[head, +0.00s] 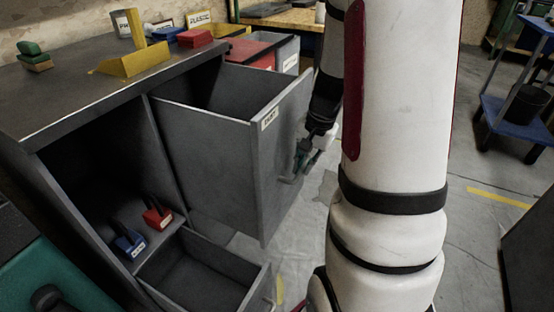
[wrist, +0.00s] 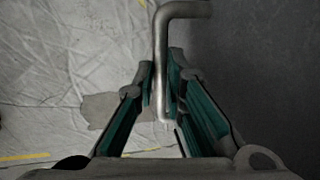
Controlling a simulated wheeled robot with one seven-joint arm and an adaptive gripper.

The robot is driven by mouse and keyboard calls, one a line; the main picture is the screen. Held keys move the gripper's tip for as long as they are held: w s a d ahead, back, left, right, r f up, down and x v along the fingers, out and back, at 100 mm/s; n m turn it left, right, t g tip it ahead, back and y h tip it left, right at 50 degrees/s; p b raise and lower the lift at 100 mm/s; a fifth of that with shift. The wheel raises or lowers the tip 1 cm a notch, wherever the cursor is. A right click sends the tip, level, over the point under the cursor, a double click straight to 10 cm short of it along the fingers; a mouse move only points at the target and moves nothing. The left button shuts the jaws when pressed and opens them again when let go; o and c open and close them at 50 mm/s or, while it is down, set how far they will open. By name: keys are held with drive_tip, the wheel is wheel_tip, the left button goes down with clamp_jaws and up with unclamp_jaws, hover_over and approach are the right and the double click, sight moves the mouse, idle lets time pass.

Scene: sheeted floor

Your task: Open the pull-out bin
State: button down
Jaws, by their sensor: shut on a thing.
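The grey pull-out bin (head: 215,160) stands far out of the dark cabinet (head: 110,85) in the head view, its open top showing an empty-looking inside. Its front panel carries a small white label (head: 270,118). My gripper (head: 302,156) is at the outer face of that panel. In the wrist view my gripper (wrist: 163,88) is shut on the bent metal handle (wrist: 181,9), with the bar between its green-lined fingers. The grey panel (wrist: 260,60) fills the right side there. My white arm hides part of the floor in the head view.
A lower open drawer (head: 205,275) sits below the bin. Red and blue small items (head: 157,215) lie on the cabinet shelf. Yellow and red blocks (head: 135,60) are on the cabinet top. A blue cart (head: 510,120) stands at right. Grey floor (head: 475,225) is clear between.

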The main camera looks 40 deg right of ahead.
drive_tip(key=s+d+b, duration=0.1)
drive_tip(key=s+d, duration=0.1)
drive_tip(key=s, duration=0.4)
drive_tip(key=shift+s+d, duration=0.15)
drive_tip(key=shift+d, duration=0.15)
drive_tip(key=c, duration=1.7)
unclamp_jaws()
drive_tip(key=shift+o, duration=0.2)
wheel_tip(320, 180, up, 12)
drive_tip(key=s, duration=0.2)
drive_tip(key=shift+d, duration=0.45)
drive_tip(key=shift+f, duration=0.1)
